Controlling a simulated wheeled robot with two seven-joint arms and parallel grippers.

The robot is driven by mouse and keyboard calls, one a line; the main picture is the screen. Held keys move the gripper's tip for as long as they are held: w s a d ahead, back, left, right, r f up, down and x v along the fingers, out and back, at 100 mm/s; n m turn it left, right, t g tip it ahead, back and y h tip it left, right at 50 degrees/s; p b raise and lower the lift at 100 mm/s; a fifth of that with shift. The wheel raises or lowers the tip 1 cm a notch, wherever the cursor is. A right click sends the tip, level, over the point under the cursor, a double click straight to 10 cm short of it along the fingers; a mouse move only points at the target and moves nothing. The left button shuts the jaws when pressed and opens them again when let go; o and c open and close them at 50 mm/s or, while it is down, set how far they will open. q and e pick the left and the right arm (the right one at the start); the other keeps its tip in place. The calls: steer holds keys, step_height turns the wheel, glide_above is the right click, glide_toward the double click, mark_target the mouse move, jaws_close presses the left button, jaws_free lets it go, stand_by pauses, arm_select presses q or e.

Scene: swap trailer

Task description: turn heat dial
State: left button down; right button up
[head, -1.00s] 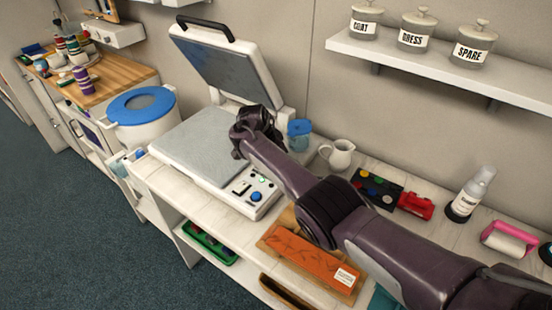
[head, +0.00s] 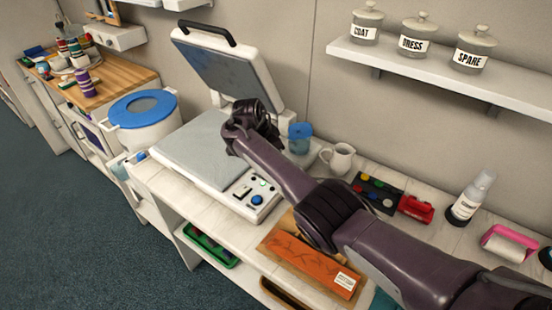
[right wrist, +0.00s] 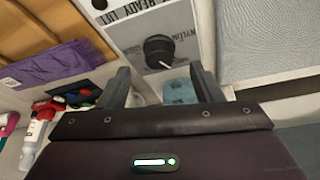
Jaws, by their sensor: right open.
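The black round dial (right wrist: 159,50) with a white pointer line sits on a pale panel in the right wrist view. A grey label reading "NYLON" is beside it. My right gripper (right wrist: 160,70) is open and empty, its two fingers on either side of the dial in the picture; I cannot tell how far above it they are. In the head view my right gripper (head: 240,137) is over the heat press (head: 190,158), whose lid stands raised. The press's front panel (head: 240,206) shows a blue button and small lights. My left gripper is not in view.
A white drum with a blue lid (head: 142,108) is left of the press. A paint palette (head: 377,192) and spray bottle (head: 470,196) are on the right. Jars stand on a wall shelf (head: 440,72).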

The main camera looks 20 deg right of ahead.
steer(key=v, duration=0.4)
stand_by(0.3)
